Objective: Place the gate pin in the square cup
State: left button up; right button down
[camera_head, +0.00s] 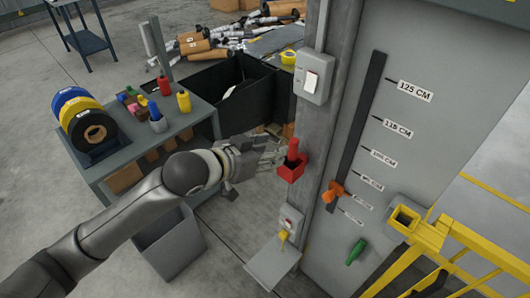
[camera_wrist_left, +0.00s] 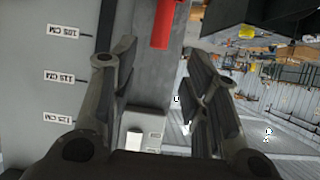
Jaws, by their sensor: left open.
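A red pin-like cylinder (camera_head: 292,149) stands upright in a small red square cup (camera_head: 291,171) on the grey post. I take it for the gate pin, but cannot be sure. It also shows in the left wrist view (camera_wrist_left: 163,24), ahead of the fingertips and roughly between their lines. A yellow square cup (camera_head: 404,219) with an open top sits on the yellow gate frame at the right. My left gripper (camera_head: 268,157) is open and empty, just left of the red cylinder and apart from it. Its spread fingers show in the left wrist view (camera_wrist_left: 160,55). My right gripper is not in view.
An orange knob (camera_head: 334,192) sits on the slotted, labelled grey panel (camera_head: 415,130), with a green handle (camera_head: 356,251) below. A switch box (camera_head: 314,76) is on the post above the red cup. A grey bench (camera_head: 190,115) with spools and bottles stands left.

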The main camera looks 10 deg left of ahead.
pick_arm(q)
jog(key=shift+s+a+r, duration=0.25)
jog(key=shift+s+a, duration=0.05)
jog(key=shift+s, duration=0.15)
jog(key=w+a+f+n+y, duration=0.2)
jog(key=w+a+f, duration=0.1)
jog(key=f, duration=0.5)
jog(key=w+a+f+n+y, duration=0.1)
jog(key=w+a+f, duration=0.25)
jog(key=f, duration=0.55)
jog(key=s+a+f+n+g+y, duration=0.1)
jog(key=s+a+f, duration=0.25)
jog(key=f, duration=0.65)
jog(key=s+a+f+n+g+y, duration=0.1)
jog(key=s+a+f+y, duration=0.2)
jog(key=f, duration=0.6)
jog(key=s+a+f+g, duration=0.2)
jog(key=s+f, duration=0.7)
jog(key=s+a+f+g, duration=0.1)
jog(key=s+a+f, duration=0.2)
jog(key=s+f, duration=0.6)
jog(key=s+f+g, duration=0.2)
jog(key=s+f, duration=0.2)
jog(key=s, duration=0.9)
jog(key=s+f+g, duration=0.2)
jog(key=s+f, duration=0.3)
jog(key=s, duration=0.8)
jog(key=shift+s+d+y, duration=0.3)
jog(key=shift+d, duration=0.15)
